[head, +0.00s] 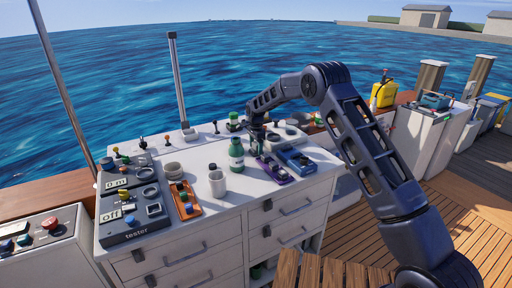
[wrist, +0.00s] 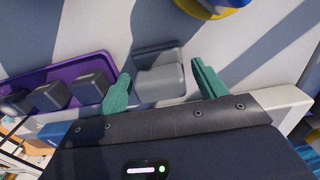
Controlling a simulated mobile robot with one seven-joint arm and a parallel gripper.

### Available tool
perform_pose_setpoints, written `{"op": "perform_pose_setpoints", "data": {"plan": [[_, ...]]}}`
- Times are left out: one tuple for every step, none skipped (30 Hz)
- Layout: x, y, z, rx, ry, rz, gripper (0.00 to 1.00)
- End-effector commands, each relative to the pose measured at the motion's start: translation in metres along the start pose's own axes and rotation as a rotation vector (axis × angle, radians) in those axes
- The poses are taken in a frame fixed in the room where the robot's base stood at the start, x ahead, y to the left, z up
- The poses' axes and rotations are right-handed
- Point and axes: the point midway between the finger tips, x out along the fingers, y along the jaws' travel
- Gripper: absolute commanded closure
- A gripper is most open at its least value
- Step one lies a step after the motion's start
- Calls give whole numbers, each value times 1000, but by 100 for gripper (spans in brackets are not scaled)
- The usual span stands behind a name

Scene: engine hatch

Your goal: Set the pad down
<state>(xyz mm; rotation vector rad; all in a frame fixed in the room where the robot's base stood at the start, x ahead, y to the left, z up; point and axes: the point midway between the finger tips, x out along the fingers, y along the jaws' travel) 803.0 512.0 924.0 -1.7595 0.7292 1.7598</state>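A grey block (wrist: 160,84), which looks like the pad, is in the wrist view on or just above the white worktop, beside the purple tray. My gripper (wrist: 161,70) has its two teal fingers spread on either side of it. A narrow gap shows between the block and each finger, so the gripper looks open and not clamped on it. In the head view my gripper (head: 257,134) points down at the back of the white worktop (head: 225,205). I cannot make out the pad there.
The purple tray (wrist: 60,78) holds several grey blocks; it also shows in the head view (head: 274,170), next to a blue tray (head: 296,158). A green bottle (head: 236,154), a white cup (head: 217,184), an orange tray (head: 185,201) and a tester (head: 133,217) stand to the left.

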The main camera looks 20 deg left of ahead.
Motion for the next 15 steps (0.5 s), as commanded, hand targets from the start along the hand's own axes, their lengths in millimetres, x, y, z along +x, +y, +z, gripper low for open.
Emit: {"op": "perform_pose_setpoints", "data": {"plan": [[0,0,0,0,0,0,30],[0,0,0,0,0,0,30],[0,0,0,0,0,0,30],[0,0,0,0,0,0,30],[-1,0,0,0,0,0,30],[-2,0,0,0,0,-1,30],[-4,0,0,0,0,-1,30],[-7,0,0,0,0,-1,30],[-11,0,0,0,0,-1,30],[-14,0,0,0,0,-2,30],[-19,0,0,0,0,-2,30],[-25,-1,0,0,0,-3,30],[-30,0,0,0,0,-3,30],[-36,0,0,0,0,-2,30],[-44,0,0,0,0,-2,30]]}}
